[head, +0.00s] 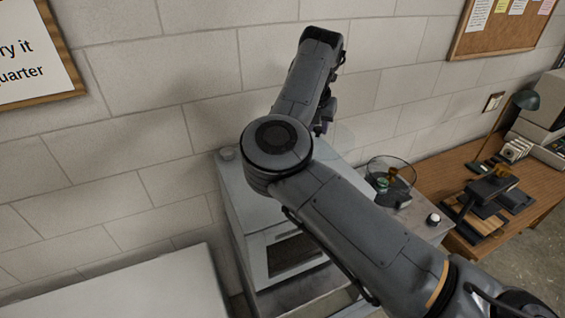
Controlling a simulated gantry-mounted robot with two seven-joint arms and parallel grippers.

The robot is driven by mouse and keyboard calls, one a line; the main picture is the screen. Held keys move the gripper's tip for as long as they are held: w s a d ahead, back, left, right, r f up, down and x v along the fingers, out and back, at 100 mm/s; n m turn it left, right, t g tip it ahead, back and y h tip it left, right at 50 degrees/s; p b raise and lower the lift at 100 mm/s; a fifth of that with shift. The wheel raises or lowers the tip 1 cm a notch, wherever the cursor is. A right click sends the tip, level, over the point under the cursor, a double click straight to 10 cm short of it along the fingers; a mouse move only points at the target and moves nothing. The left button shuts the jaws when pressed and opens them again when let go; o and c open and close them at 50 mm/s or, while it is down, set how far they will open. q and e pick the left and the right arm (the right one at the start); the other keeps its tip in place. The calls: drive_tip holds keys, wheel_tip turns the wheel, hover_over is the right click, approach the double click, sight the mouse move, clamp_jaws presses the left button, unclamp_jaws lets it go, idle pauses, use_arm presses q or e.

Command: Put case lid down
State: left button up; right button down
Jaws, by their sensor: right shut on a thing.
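My right gripper (322,126) shows only in part behind my right forearm and points down. It is shut on what looks like the clear case lid (343,136), a faint transparent curved shape just above and left of the case. The exact grip is hidden. A clear round case (390,172) stands on the grey cabinet top, with a green piece and an amber-brown piece visible inside its outline. The lid is apart from it in the picture. My left gripper is not in view.
The grey cabinet (240,190) has a small knob (433,219) near its right side. A white surface (130,292) lies at lower left. A brick wall stands behind.

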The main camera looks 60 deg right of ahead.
drive_tip(key=w+a+f, duration=0.2)
drive_tip(key=w+a+f+p, duration=0.1)
drive_tip(key=a, duration=0.2)
drive_tip(key=w+a+f, duration=0.2)
drive_tip(key=shift+w+a+f+p, duration=0.35)
drive_tip(key=shift+p, duration=0.05)
drive_tip(key=shift+f+p, duration=0.4)
drive_tip(key=shift+f, duration=1.55)
drive_tip(key=shift+f, duration=0.1)
drive_tip(key=shift+f, duration=0.15)
drive_tip(key=c, duration=0.8)
unclamp_jaws()
